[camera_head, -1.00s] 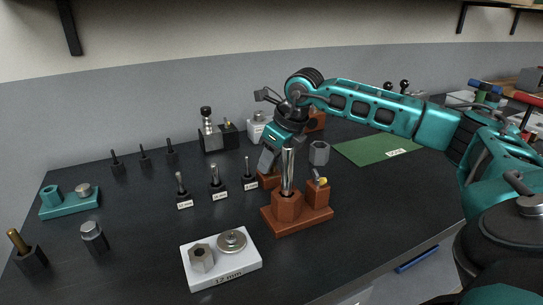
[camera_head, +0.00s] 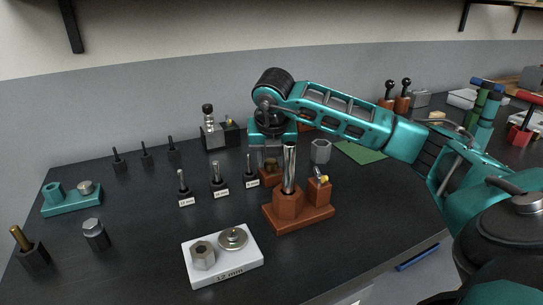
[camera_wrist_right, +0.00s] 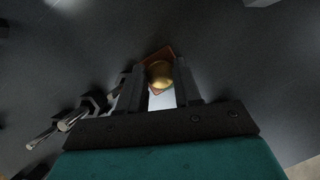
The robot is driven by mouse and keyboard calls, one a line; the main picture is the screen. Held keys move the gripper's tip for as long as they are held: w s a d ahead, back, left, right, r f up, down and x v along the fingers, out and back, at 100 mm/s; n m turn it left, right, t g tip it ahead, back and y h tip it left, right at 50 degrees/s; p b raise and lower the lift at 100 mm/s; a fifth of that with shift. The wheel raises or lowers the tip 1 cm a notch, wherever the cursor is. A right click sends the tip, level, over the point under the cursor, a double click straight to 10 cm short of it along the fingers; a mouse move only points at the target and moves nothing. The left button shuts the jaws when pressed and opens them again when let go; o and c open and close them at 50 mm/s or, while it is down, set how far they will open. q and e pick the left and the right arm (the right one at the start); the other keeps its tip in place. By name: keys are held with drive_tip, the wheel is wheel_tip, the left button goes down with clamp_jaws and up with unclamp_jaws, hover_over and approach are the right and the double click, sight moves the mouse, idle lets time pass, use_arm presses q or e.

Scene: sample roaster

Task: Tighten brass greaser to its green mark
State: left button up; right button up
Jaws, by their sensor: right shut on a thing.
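The brass greaser (camera_wrist_right: 159,74) shows in the right wrist view as a rounded brass cap between the fingers of my right gripper (camera_wrist_right: 163,88). A reddish-brown block (camera_wrist_right: 162,53) shows behind it. In the head view my right gripper (camera_head: 269,157) points down over this small brown block (camera_head: 268,175) at mid-table, and its fingers hide most of the greaser. The gripper is shut on the greaser. I cannot make out a green mark in either view. My left gripper is not in view.
A brown stand (camera_head: 311,217) with an upright metal rod (camera_head: 289,168) is close in front of the gripper. Small labelled tools (camera_head: 217,180) stand to its left. A white 12 mm tray (camera_head: 228,267) lies at the front.

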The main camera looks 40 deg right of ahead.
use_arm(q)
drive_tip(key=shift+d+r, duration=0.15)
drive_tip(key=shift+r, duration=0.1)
use_arm(e)
drive_tip(key=shift+m+g+h, duration=0.3)
drive_tip(key=shift+m+h, duration=0.1)
drive_tip(key=shift+m, duration=0.7)
drive_tip(key=o, duration=1)
drive_tip(key=shift+o, duration=0.2)
drive_tip(key=shift+r, duration=0.1)
use_arm(q)
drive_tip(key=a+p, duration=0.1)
drive_tip(key=p, duration=0.1)
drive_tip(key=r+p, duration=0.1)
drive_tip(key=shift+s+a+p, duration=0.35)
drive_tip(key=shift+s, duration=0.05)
use_arm(e)
drive_tip(key=v, duration=1.2)
drive_tip(key=shift+a+r, duration=0.15)
drive_tip(key=shift+r, duration=0.2)
